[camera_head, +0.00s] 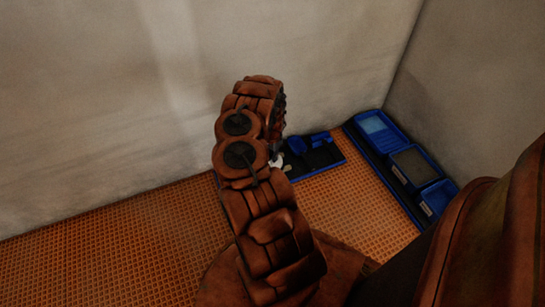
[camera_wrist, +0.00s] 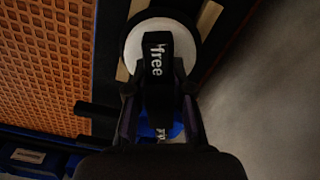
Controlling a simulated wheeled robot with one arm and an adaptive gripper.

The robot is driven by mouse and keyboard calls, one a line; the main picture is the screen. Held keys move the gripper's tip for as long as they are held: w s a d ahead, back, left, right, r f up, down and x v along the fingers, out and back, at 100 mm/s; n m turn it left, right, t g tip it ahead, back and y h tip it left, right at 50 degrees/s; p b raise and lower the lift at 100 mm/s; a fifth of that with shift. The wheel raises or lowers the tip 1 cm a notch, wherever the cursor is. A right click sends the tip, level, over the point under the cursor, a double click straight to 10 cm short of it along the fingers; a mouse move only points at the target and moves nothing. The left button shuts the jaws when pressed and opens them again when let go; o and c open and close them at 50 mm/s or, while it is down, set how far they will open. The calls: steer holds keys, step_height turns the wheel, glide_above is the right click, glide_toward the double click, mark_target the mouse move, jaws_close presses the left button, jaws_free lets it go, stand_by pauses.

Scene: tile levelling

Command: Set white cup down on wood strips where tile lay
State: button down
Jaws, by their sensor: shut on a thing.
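The white cup (camera_wrist: 131,47) is a round white disc in the upper middle of the wrist view. A black part lettered "free" crosses its middle. My gripper (camera_wrist: 160,92) is shut on this cup, its fingers on either side of the black part. Tan wood strips (camera_wrist: 209,18) show beside and below the disc, in a dark recess with a blue edge. I cannot tell whether the cup touches them. In the head view my arm hides the gripper; a small white patch beside the arm may be the cup. No tile is clearly visible.
A blue tray with dark inserts (camera_head: 325,156) lies just right of my arm. A longer blue tray with compartments (camera_head: 384,142) stands along the right wall. Orange grid flooring (camera_head: 130,245) is clear at left. Pale walls (camera_head: 90,100) close off the corner behind.

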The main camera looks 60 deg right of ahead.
steer(key=c, duration=1)
jaws_free()
